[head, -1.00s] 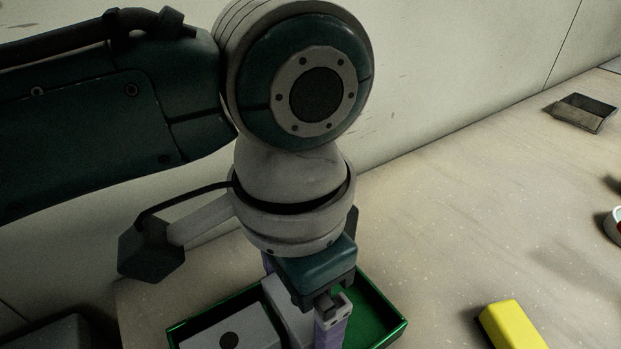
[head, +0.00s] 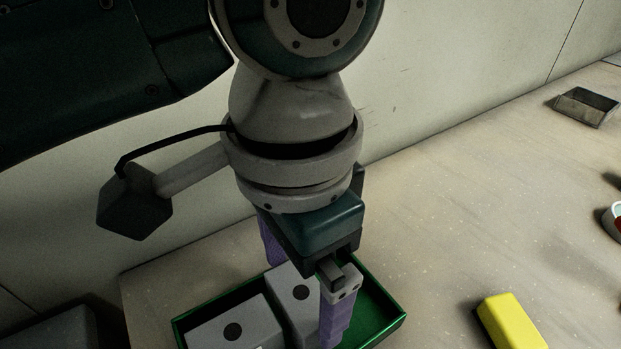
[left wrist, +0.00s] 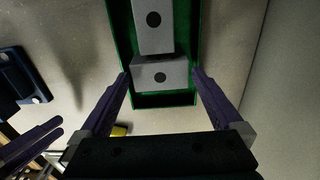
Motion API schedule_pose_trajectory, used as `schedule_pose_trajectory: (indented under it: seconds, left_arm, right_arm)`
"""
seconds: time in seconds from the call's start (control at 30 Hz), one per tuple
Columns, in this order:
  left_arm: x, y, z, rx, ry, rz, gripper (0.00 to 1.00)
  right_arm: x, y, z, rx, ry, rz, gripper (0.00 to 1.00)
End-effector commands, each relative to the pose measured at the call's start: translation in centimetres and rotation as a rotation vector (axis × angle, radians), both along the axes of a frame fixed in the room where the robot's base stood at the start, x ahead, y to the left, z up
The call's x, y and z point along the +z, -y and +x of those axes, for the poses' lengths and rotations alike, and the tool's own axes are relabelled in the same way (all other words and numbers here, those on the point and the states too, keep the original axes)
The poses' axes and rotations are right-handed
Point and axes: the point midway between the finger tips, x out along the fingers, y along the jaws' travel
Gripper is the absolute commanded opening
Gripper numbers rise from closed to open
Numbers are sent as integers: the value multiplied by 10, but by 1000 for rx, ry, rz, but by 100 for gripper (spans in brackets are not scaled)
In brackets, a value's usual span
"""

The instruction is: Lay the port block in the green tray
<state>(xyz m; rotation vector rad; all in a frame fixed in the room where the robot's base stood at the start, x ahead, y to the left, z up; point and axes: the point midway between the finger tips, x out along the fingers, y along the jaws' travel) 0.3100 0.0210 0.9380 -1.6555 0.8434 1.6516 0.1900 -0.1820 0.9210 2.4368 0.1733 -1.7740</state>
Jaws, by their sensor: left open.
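Two grey blocks with a dark round spot on top sit in the green tray (head: 400,312); I cannot tell which is the port block. One grey block (head: 296,290) is between my left gripper's fingers, the other grey block (head: 215,328) lies beside it to the left. My left gripper (head: 305,290) is open over the tray, pointing down, its purple fingers either side of the first block. In the left wrist view the fingertips are apart, with this block (left wrist: 160,75) between and beyond them. Purple bars (left wrist: 35,142) at lower left there look like my right gripper's fingers.
A yellow block (head: 511,322) lies on the table right of the tray. A small grey open box (head: 586,107) stands far right, and a round white-rimmed dish (head: 614,222) is cut by the right edge. A wall stands behind the table. The table between is clear.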

Motion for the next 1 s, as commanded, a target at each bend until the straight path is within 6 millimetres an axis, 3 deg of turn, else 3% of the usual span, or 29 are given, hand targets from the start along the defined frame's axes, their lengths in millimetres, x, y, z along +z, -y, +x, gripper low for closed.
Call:
schedule_pose_trajectory:
  seconds: [0.03, 0.2, 0.4, 0.83, 1.0]
  left_arm:
    - [16, 1, 1, -1, 2, -3, 100]
    - [54, 1, 1, 0, 2, -2, 100]
    - [82, 1, 0, 0, 0, -2, 100]
    - [87, 1, -1, 0, -3, -3, 100]
    - [88, 13, -14, 10, -12, -95, 100]
  right_arm:
    - [6, 0, 0, 0, 0, 0, 30]
    - [13, 1, 0, 1, 0, -2, 30]
    - [17, 1, 0, 3, 0, -5, 30]
    - [18, 1, 0, 3, 1, -5, 30]
    - [30, 1, 0, 3, 0, -5, 30]
